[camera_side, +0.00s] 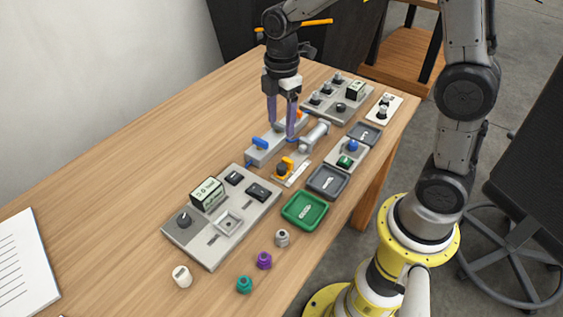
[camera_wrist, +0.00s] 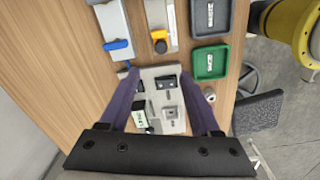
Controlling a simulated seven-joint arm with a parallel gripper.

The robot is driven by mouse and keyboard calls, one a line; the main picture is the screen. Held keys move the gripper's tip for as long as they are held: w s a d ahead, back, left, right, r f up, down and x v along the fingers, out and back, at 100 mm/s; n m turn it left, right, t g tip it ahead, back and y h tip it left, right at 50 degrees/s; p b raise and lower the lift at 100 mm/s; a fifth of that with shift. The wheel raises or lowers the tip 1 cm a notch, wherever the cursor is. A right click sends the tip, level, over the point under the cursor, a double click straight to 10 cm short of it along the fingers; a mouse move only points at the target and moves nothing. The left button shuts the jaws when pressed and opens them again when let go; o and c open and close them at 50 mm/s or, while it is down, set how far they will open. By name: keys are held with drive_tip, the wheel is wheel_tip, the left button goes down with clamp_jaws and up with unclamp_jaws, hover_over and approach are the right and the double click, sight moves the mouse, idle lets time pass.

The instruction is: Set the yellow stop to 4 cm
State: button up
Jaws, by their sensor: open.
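The yellow stop (camera_side: 286,166), an orange-yellow block with a dark knob, sits on a light scale strip (camera_side: 297,174) near the middle of the table. In the wrist view the stop (camera_wrist: 159,40) is near the top centre, on its pale rail (camera_wrist: 164,12). The scale's markings are too small to read. My gripper (camera_side: 281,130) is open and empty, pointing down above the grey fixture with blue levers, behind the stop. In the wrist view its two purple fingers (camera_wrist: 159,75) stand apart, with the stop beyond them and untouched.
A grey fixture with a blue lever (camera_side: 261,143) and a grey cylinder (camera_side: 314,136) stand close to the stop. A control panel (camera_side: 222,218) lies nearer the camera. A green tray (camera_side: 305,210) and grey tray (camera_side: 327,181) lie right.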

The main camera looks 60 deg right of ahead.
sight(282, 166)
wheel_tip(282, 166, down, 14)
drive_tip(key=shift+f, duration=0.15)
idle(0.4)
clamp_jaws()
idle(1.4)
